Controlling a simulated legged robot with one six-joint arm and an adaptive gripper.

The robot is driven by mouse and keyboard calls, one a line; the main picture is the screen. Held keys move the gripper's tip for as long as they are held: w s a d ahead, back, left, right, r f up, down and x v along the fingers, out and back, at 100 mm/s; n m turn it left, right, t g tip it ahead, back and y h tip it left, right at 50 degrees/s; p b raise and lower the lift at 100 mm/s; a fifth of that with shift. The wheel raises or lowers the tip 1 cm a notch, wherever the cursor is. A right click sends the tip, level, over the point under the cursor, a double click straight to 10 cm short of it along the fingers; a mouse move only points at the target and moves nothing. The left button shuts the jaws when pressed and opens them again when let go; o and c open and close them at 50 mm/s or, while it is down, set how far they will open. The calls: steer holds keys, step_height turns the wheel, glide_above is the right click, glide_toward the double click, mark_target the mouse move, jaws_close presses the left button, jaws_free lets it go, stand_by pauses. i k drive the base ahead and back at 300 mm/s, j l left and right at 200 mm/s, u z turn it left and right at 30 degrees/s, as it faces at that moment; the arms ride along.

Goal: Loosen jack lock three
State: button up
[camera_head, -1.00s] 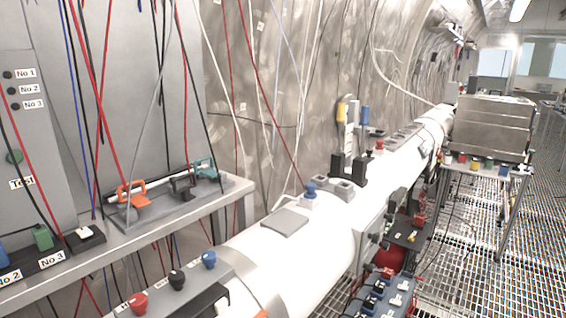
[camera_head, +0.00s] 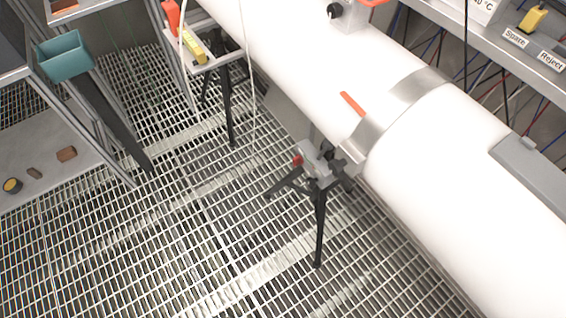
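A dark jack stand (camera_head: 319,210) with spread legs stands on the grating beside and partly under the large white pipe (camera_head: 460,165). A small red knob (camera_head: 298,160) sits on the left of its grey head. I see no number on it, so I cannot tell whether it is jack three. Where its head meets the pipe is partly hidden. Another dark stand (camera_head: 229,110) is farther back at the upper left. My gripper is not in view.
A metal band (camera_head: 405,105) wraps the pipe near an orange strip (camera_head: 352,104). A teal bin (camera_head: 66,57) and a shelf (camera_head: 60,165) with small items are at left. A labelled shelf (camera_head: 490,40) is at upper right. The grating in front is clear.

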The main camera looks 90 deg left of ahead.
mark_target(298, 160)
steer(key=u, duration=2.95)
steer(key=i+j+z, duration=0.15)
steer(key=j, duration=0.15)
steer(key=i+j+z, duration=0.15)
steer(key=j, duration=0.15)
steer(key=i+j+z, duration=0.15)
steer(key=j, duration=0.15)
